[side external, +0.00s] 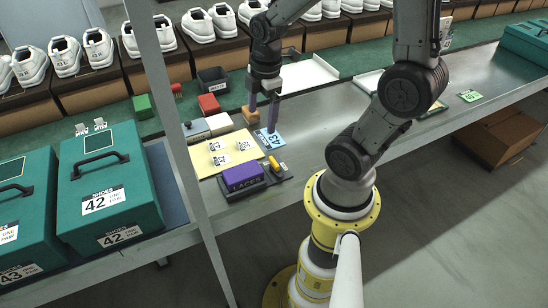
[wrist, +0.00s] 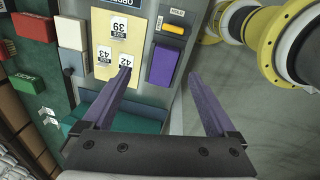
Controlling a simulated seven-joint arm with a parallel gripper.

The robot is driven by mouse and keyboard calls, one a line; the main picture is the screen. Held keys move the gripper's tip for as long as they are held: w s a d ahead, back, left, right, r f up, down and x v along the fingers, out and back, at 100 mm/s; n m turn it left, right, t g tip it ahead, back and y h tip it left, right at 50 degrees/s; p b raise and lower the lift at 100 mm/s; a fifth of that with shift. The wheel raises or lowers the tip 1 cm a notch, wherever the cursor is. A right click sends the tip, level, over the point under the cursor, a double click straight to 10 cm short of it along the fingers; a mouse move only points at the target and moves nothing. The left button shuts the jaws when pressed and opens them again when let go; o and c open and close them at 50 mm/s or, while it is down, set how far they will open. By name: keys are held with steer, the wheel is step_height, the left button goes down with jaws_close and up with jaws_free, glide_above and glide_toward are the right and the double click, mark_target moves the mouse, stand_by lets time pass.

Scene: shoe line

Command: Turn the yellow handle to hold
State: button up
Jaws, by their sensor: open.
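The yellow handle (side external: 273,163) is a small bar on a dark panel at the bench's front edge, just beyond the purple LACES box (side external: 243,178). In the wrist view the yellow handle (wrist: 173,29) lies crosswise near the top, with a white HOLD label (wrist: 177,12) above it. The purple box also shows there (wrist: 162,65).
A yellow board (side external: 222,152) with numbered tags lies left of the handle. An orange-brown block (side external: 237,116), red boxes (side external: 209,104) and a dark bin (side external: 212,80) stand behind. Teal shoe boxes (side external: 108,187) fill the left.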

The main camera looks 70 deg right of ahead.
mark_target(274, 161)
steer(key=shift+m+g+y, duration=0.3)
steer(key=shift+m+g, duration=0.3)
steer(key=shift+m, duration=0.2)
steer(key=f, duration=0.5)
steer(key=s+d+f, duration=0.1)
steer(key=f, duration=0.5)
steer(key=s+d+f, duration=0.1)
steer(key=f, duration=0.5)
steer(key=shift+s+d+f, duration=0.1)
steer(key=shift+s+d, duration=0.05)
steer(key=shift+d, duration=0.05)
steer(key=c, duration=1.4)
